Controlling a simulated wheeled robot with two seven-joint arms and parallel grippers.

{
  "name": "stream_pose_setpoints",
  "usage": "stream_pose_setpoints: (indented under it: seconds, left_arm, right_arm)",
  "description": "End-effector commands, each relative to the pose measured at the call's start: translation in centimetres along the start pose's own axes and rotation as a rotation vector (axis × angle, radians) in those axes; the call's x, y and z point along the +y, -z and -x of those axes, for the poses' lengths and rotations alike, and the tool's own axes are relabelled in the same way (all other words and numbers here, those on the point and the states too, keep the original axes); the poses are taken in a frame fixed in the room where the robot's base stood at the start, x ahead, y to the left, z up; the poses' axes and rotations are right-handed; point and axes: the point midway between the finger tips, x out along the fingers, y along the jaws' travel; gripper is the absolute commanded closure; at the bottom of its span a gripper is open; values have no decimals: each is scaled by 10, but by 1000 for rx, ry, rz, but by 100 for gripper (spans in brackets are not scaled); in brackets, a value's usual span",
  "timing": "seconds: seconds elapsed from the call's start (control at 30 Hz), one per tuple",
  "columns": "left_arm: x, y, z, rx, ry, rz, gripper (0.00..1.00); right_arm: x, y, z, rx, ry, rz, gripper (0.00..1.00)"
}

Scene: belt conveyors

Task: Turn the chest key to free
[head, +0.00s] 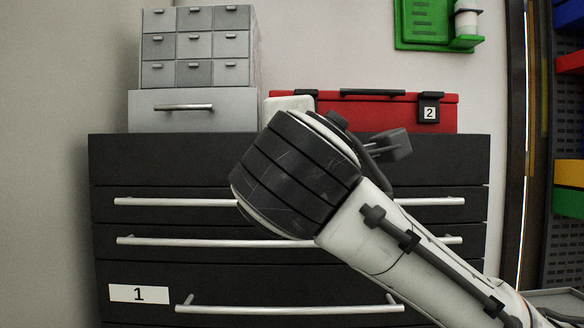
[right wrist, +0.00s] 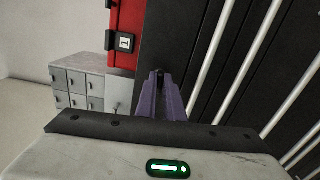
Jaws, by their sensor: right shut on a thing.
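The black chest of drawers (head: 110,160), marked 1, stands against the wall with its drawers closed. It also fills much of the right wrist view (right wrist: 230,25). In that view my right gripper (right wrist: 160,80) has its purple fingers close together against the chest's front. They are shut on a small dark thing at their tips, the chest key, which they mostly cover. I cannot tell how the key is turned. In the head view my right arm crosses the chest and hides the gripper and key. My left gripper is in neither view.
On top of the chest are a red case (head: 380,115) marked 2 and a grey cabinet of small drawers (head: 200,75). Long bar handles (head: 160,202) stick out of the drawer fronts. A green wall holder (head: 425,30) hangs above, and shelves with coloured bins (head: 570,175) stand at the right.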

Motion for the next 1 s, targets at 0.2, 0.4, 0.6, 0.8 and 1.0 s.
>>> stream_pose_setpoints:
  seconds: [0.2, 0.4, 0.6, 0.8, 1.0]
  left_arm:
    - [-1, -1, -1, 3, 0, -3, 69]
    - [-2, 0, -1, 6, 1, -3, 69]
    - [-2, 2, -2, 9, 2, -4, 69]
    - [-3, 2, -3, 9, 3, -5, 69]
    - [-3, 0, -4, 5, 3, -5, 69]
  right_arm:
    - [-2, 0, 0, 0, 4, -67, 100]
    - [-2, 1, 0, 0, 4, -89, 100]
    - [-2, 1, 0, 0, 4, -91, 100]
    - [-2, 1, 0, 1, 4, -90, 84]
    - [-1, 0, 0, 1, 2, -90, 73]
